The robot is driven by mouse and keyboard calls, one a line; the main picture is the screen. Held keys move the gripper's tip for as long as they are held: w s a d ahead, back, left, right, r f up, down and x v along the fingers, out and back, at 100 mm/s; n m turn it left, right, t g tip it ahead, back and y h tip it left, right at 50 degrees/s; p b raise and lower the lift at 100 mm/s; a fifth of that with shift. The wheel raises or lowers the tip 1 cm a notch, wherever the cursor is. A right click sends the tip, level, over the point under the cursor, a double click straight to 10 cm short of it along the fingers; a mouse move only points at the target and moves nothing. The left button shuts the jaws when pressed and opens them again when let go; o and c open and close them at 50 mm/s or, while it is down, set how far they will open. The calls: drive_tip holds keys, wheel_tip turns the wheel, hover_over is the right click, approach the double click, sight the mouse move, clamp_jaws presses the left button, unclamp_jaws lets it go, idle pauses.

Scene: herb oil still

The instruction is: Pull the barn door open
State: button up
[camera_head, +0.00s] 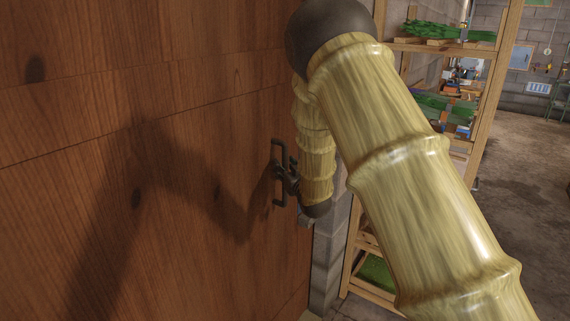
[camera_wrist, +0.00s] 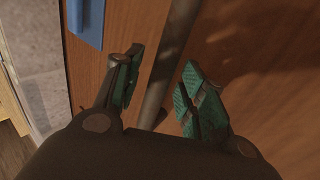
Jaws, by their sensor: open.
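The barn door (camera_head: 120,150) is brown wood planking and fills the left of the head view; it also shows in the wrist view (camera_wrist: 255,50). Its dark upright bar handle (camera_head: 278,202) is near the door's right edge. My gripper (camera_head: 283,178) is at the handle, partly hidden by my arm. In the wrist view the handle bar (camera_wrist: 166,62) runs between my two open fingers (camera_wrist: 160,82), with a gap visible on each side. The fingers have green pads and are not closed on the bar.
A blue piece (camera_wrist: 86,22) is on the door near its edge in the wrist view. Grey block wall (camera_head: 327,265) stands just right of the door. A wooden shelf rack (camera_head: 497,80) with green bundles (camera_head: 450,32) is beyond. Bare floor (camera_head: 530,170) lies at far right.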

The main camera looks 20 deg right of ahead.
drive_tip(key=shift+w, duration=0.35)
clamp_jaws()
drive_tip(key=shift+a, duration=0.1)
